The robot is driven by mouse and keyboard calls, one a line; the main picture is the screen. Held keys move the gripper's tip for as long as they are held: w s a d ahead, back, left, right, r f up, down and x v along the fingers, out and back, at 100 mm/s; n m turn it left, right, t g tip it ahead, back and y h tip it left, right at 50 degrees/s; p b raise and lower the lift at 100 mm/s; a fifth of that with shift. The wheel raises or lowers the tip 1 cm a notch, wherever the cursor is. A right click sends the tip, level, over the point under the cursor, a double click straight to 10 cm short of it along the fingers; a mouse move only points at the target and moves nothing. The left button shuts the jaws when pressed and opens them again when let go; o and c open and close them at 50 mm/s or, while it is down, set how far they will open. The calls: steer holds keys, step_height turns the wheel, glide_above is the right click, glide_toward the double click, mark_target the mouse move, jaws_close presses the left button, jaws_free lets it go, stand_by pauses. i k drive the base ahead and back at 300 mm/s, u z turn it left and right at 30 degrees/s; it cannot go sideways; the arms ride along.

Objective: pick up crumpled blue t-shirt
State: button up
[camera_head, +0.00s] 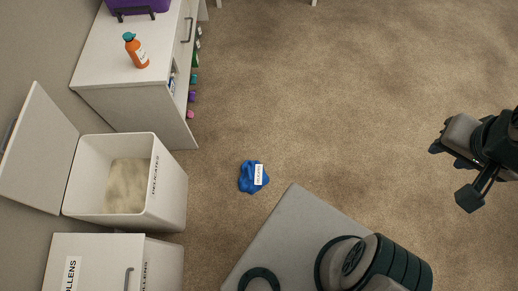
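A crumpled blue t-shirt (246,181) lies on the brown carpet near the middle of the head view, with a white label on it. It is just beyond the corner of my grey base. My gripper (452,172) is at the right edge of the view, well to the right of the t-shirt and apart from it. Its two dark fingers are spread apart with nothing between them.
An open white bin (178,200) labelled delicates stands left of the t-shirt. A closed bin (105,247) is below it. A white cabinet (100,65) holds an orange bottle (137,53) and a purple container (135,6). The carpet (320,110) beyond is clear.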

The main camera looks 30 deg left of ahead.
mark_target(254, 177)
steer(key=i, duration=1.15)
steer(key=u, duration=2)
